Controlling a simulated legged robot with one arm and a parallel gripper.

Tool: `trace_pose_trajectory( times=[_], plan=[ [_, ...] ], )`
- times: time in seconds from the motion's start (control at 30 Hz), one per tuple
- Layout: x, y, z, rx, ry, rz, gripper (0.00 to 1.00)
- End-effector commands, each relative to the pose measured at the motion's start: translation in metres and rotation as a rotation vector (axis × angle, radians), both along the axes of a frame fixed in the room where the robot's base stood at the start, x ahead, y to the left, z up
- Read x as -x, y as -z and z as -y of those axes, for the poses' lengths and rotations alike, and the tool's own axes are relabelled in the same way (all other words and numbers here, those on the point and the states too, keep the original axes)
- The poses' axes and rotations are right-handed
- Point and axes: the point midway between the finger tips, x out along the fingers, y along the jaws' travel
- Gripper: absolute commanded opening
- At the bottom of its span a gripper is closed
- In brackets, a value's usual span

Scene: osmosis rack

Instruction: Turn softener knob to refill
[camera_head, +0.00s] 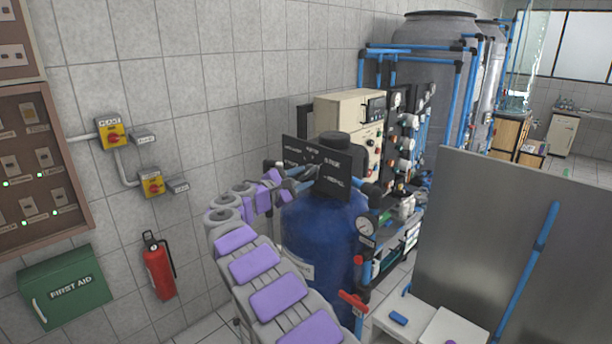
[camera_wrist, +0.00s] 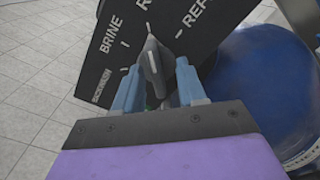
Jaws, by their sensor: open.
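The softener knob (camera_wrist: 151,62) is a grey lever-shaped handle on a black label panel (camera_wrist: 90,55). The panel shows the words BRINE, REFILL and others, partly cut off. My gripper (camera_wrist: 157,80) is open, with one blue-grey finger on each side of the knob. I cannot tell whether either finger touches it. The knob's tip points towards the top of the wrist view. In the head view, the black panels (camera_head: 334,176) stand on top of the blue softener tank (camera_head: 318,235). My gripper is at their left, and the knob cannot be made out there.
A gauge (camera_head: 367,226) and a red valve handle (camera_head: 353,301) are right of the tank. A beige control box (camera_head: 350,115) and blue pipes stand behind it. A grey metal panel (camera_head: 480,250) is at the right. A fire extinguisher (camera_head: 159,267) hangs on the left wall.

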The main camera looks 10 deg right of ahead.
Motion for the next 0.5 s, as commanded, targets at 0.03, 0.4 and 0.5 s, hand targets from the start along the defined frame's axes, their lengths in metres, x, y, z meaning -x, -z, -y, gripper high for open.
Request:
trace_pose_trajectory(
  times=[0.03, 0.4, 0.5],
  plan=[
    [-0.005, 0.000, 0.002, 0.000, -0.001, 0.002, 0.40],
    [-0.017, 0.001, 0.019, 0.003, -0.001, 0.000, 0.40],
    [-0.017, 0.000, 0.021, 0.002, -0.001, 0.000, 0.40]
  ],
)
